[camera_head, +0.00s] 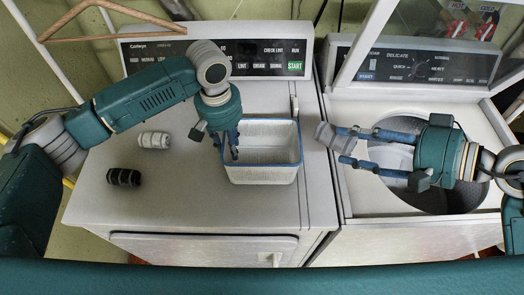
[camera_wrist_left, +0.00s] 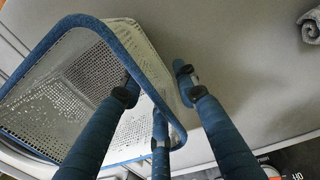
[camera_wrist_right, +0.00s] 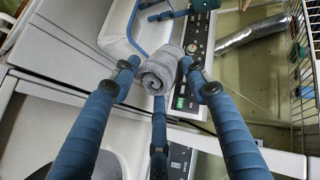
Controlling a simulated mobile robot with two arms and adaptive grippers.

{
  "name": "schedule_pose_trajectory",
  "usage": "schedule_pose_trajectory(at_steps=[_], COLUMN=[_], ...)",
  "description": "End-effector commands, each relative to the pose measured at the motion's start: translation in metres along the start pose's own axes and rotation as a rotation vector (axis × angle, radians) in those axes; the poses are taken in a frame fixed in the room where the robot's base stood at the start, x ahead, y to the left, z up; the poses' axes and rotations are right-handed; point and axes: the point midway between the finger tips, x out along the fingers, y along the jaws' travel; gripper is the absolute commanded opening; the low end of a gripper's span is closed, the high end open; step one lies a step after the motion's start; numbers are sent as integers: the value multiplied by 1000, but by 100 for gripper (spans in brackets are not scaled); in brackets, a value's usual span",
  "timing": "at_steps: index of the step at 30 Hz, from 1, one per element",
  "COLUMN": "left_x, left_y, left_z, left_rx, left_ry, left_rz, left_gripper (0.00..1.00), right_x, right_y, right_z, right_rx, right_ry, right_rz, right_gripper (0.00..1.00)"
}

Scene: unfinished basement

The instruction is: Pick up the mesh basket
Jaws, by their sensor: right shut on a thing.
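The white mesh basket (camera_head: 263,172) with a blue rim stands upright on the dryer top. My left gripper (camera_head: 229,150) points down at its left wall. In the left wrist view the mesh basket (camera_wrist_left: 85,75) shows one finger over its inside and another outside the rim, with a clear gap between them; the left gripper (camera_wrist_left: 157,85) is open. I cannot tell whether a finger touches the wall. My right gripper (camera_head: 342,145) is shut on a grey rolled cloth (camera_head: 325,134), held right of the basket. The grey rolled cloth (camera_wrist_right: 160,72) also shows in the right wrist view.
A light rolled cloth (camera_head: 154,140) and a dark striped rolled cloth (camera_head: 124,178) lie on the dryer top (camera_head: 190,205), left of the basket. The washer (camera_head: 365,200) at the right has its lid up and its drum open. A control panel (camera_head: 260,58) stands behind the basket.

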Motion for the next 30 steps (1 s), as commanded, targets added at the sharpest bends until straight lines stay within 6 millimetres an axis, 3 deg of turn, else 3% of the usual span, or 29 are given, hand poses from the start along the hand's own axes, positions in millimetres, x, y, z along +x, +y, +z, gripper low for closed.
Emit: schedule_pose_trajectory(at_steps=[4,11,16,30], left_x=[14,16,16,11], left_y=[0,0,0,0], left_z=[0,0,0,-1], left_rx=[0,0,0,0], left_ry=[0,1,1,2], left_rz=[0,1,1,1], left_gripper=[30,30,0,0], right_x=[-2,-2,-2,-1], right_y=[-4,-4,-4,-3], right_z=[-1,-1,-1,0], right_rx=[0,0,0,0], right_ry=[0,0,0,0], right_rz=[0,0,0,0], right_gripper=[19,19,19,19])
